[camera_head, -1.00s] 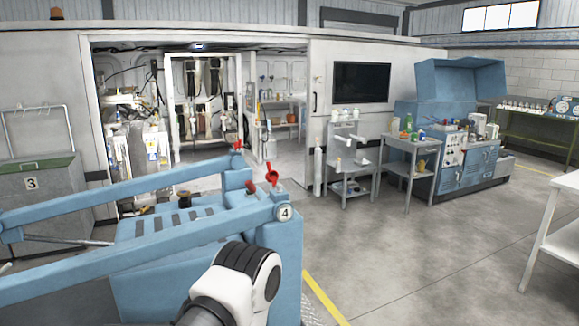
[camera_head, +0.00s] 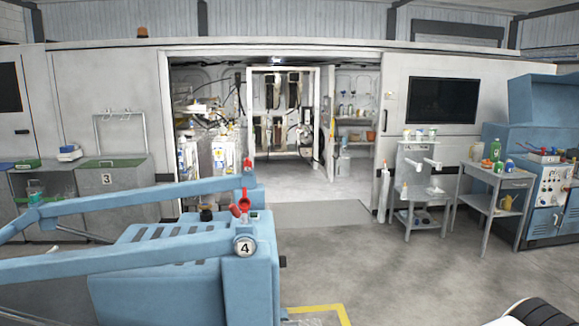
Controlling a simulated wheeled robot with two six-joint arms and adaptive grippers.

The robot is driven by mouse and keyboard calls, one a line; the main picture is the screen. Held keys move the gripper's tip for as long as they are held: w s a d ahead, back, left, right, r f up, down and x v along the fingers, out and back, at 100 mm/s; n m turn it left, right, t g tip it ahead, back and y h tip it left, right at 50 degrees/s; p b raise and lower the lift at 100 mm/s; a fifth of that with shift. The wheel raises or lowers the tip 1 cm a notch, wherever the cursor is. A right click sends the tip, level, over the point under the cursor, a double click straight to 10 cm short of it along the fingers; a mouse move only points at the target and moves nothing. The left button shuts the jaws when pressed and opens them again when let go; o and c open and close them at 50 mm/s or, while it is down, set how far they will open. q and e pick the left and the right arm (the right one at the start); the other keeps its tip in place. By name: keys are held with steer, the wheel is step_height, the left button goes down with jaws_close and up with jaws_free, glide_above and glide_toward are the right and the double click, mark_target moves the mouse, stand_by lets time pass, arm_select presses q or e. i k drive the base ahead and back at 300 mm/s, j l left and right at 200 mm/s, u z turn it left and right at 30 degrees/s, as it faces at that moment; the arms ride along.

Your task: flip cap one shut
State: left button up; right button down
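No cap marked one can be made out, so I cannot tell which part is cap one. A blue machine (camera_head: 165,270) with a number 4 disc stands at the near left. On its top are a small black round cap (camera_head: 206,214), a red part (camera_head: 244,205) and a smaller red part (camera_head: 235,211) beside it. Another red part (camera_head: 248,163) sits higher, behind them. Whether any of these is a flip cap, open or shut, is too small to tell.
Long blue bars (camera_head: 140,190) of the machine reach left. A grey bin (camera_head: 110,185) numbered 3 stands behind. A wide doorway opens at the centre back. Grey stands with bottles (camera_head: 420,190) and a side table (camera_head: 495,180) stand right. The floor (camera_head: 370,275) right of the machine is clear.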

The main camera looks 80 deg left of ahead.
mark_target(247, 164)
steer(key=i+u, duration=0.35)
steer(key=u, duration=0.15)
steer(key=i+u, duration=0.3)
steer(key=u, duration=0.2)
steer(key=i+l+u, duration=0.25)
steer(key=u, duration=0.2)
steer(key=i, duration=0.05)
